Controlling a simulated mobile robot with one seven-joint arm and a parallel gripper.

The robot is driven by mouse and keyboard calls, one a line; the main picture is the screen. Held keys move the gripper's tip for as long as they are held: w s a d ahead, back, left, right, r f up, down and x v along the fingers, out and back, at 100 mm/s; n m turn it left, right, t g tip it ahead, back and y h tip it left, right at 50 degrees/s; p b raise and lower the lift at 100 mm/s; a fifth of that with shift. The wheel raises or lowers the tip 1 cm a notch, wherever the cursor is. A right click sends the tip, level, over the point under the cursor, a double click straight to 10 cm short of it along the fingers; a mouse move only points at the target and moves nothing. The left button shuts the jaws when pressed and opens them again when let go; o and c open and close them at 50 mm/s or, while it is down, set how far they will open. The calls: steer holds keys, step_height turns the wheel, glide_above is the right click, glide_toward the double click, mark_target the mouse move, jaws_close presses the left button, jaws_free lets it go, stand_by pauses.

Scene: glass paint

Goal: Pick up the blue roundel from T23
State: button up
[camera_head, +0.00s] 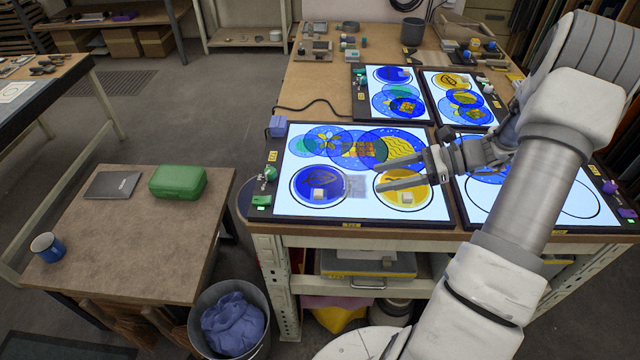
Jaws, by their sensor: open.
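A blue roundel (308,194) with a dark leaf-like drawing lies inside a black ring at the lower left of the front left light panel (285,212). My gripper (378,175) is open and empty over the same panel, to the right of the blue roundel. Small yellow tags mark the panels, but I cannot read which is T23.
Overlapping blue, green and yellow glass pieces (327,141) fill the panel's upper part. More lit panels stand behind and to the right. A green box (178,182), a laptop (113,185) and a blue mug (48,247) stand on a low table. A bin (232,318) stands beside it.

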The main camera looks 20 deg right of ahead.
mark_target(320, 192)
steer(key=x, duration=1.4)
steer(key=shift+a+f, duration=0.1)
steer(key=shift+a, duration=0.2)
steer(key=shift+c, duration=0.3)
jaws_close()
